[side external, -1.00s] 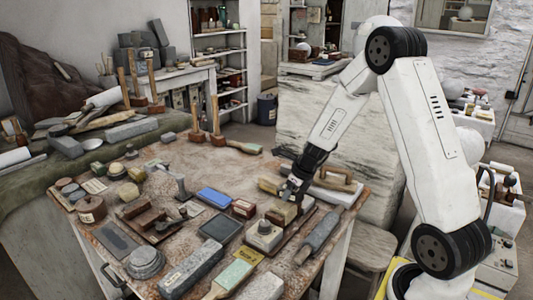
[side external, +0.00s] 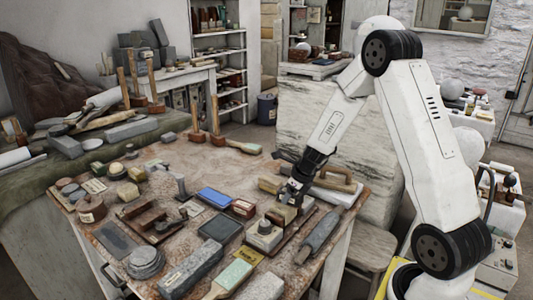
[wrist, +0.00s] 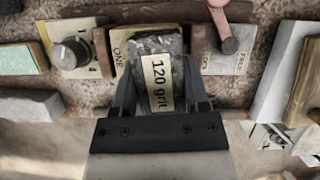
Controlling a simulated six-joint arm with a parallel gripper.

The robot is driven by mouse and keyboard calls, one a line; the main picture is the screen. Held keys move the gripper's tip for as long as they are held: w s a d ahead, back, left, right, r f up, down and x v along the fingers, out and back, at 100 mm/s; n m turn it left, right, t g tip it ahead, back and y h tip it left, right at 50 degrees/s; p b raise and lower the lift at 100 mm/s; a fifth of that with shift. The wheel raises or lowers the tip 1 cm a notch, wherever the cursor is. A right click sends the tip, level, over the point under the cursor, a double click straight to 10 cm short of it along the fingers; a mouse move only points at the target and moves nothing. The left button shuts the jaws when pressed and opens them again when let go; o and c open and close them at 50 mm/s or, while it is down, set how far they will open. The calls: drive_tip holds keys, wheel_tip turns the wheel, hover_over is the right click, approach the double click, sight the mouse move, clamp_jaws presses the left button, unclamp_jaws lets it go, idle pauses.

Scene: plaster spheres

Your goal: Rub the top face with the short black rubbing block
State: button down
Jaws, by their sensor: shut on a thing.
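My gripper (wrist: 160,82) is shut on a short dark block (wrist: 175,45) with a cream label reading "120 grit", seen in the wrist view. In the side external view my gripper (side external: 294,192) is low over the right part of the workbench. There the held block is mostly hidden by the gripper. A pale tan block (side external: 281,214) shows just below and left of the fingers.
A grey box with a round knob (side external: 264,231) stands close left of my gripper; its knob shows in the wrist view (wrist: 70,52). A dark grey bar (side external: 320,233) lies to the right. Stones and tools crowd the bench (side external: 235,165), with bare room toward its back.

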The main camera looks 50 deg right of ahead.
drive_tip(key=shift+s, duration=0.55)
drive_tip(key=shift+s, duration=0.15)
drive_tip(key=shift+s+d, duration=0.1)
drive_tip(key=shift+s, duration=0.3)
drive_tip(key=shift+w+f, duration=0.2)
drive_tip(key=shift+w, duration=0.85)
drive_tip(key=shift+a, duration=0.2)
drive_tip(key=shift+w+a, duration=0.1)
drive_tip(key=shift+w, duration=1)
drive_tip(key=shift+s, duration=0.15)
